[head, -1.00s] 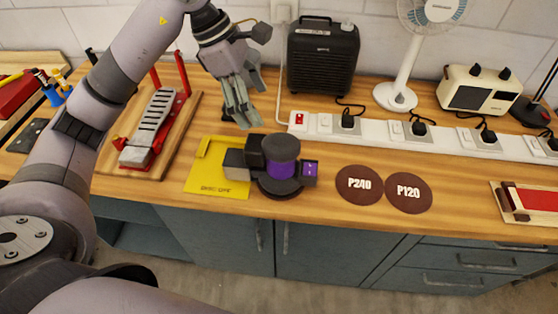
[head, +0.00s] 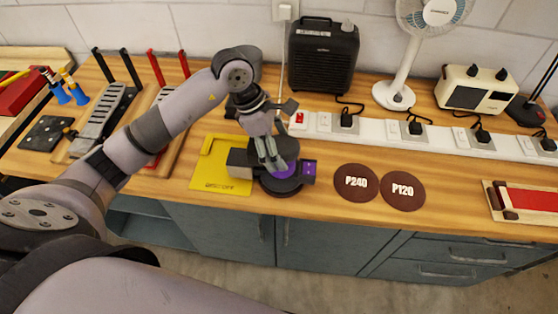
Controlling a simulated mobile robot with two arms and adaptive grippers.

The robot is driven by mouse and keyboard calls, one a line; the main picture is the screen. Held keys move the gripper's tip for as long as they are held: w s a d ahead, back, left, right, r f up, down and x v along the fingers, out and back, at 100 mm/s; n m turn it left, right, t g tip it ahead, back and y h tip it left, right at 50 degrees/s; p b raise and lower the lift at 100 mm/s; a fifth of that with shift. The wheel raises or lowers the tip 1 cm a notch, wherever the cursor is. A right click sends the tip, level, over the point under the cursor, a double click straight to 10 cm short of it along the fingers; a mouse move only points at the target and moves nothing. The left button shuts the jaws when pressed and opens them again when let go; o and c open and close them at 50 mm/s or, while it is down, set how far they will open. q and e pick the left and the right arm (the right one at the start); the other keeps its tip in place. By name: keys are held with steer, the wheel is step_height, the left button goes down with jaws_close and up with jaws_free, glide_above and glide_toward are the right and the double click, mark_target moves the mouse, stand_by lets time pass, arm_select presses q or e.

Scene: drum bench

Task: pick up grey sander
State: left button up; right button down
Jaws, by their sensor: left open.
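The grey sander (head: 287,184) sits on the wooden bench with its round dark base down and a purple band around its body. A dark box-like part sticks out at its left, over the edge of a yellow mat (head: 221,185). My left gripper (head: 273,165) is open and points down at the top of the sander, its fingers in front of the body. The gripper and wrist hide much of the sander's upper part. I cannot tell whether the fingers touch it. My right gripper is not in view.
Two brown discs, P240 (head: 356,183) and P120 (head: 402,190), lie right of the sander. A white power strip (head: 378,133) with plugs runs behind. A black heater (head: 322,57) and a white fan (head: 394,95) stand at the back. Pedal-like clamps (head: 97,118) are at left.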

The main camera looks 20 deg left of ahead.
arm_select(q)
steer(key=shift+f, duration=0.15)
steer(key=shift+c, duration=0.3)
steer(key=c, duration=1.4)
steer(key=shift+w+r, duration=0.15)
steer(key=shift+r, duration=0.1)
steer(key=shift+c, duration=0.2)
